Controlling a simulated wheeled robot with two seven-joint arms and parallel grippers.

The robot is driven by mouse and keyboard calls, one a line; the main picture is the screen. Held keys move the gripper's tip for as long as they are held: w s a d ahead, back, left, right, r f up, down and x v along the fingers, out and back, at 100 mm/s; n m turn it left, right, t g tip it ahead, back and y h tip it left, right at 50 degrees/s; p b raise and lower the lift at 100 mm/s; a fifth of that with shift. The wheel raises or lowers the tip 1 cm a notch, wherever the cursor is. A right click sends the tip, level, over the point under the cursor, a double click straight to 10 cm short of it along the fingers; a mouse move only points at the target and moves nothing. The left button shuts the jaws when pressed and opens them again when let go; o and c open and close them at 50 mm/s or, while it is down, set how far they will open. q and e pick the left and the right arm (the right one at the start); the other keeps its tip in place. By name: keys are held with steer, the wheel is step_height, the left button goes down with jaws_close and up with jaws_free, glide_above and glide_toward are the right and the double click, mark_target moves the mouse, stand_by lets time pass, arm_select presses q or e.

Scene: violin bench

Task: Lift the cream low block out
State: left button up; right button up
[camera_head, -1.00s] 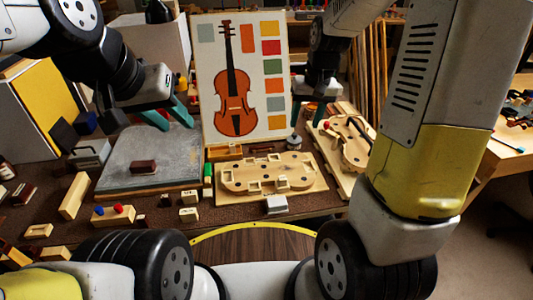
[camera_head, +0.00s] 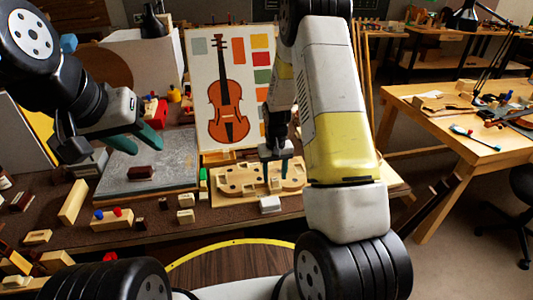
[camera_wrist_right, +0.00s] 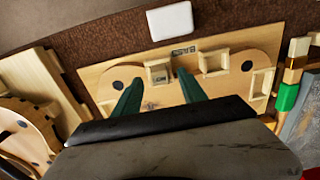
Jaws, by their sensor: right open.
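The violin-shaped board (camera_head: 232,184) lies flat on the bench and carries several small wooden frames. In the right wrist view, a frame (camera_wrist_right: 158,72) on the board (camera_wrist_right: 110,92) sits between and just beyond my right fingertips. A low pale piece seems to sit inside it, but I cannot tell for sure that it is the cream low block. My right gripper (camera_head: 276,168) is open and empty above the board, and its green fingers (camera_wrist_right: 163,88) point down at it. My left gripper (camera_head: 136,142) is open and empty above the grey slab.
A white block (camera_head: 270,204) lies at the board's front edge. The grey slab (camera_head: 165,172) bears a dark brown block (camera_head: 141,173). The violin picture panel (camera_head: 203,95) stands behind the board.

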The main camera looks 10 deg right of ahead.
steer(key=shift+f, duration=0.75)
jaws_close()
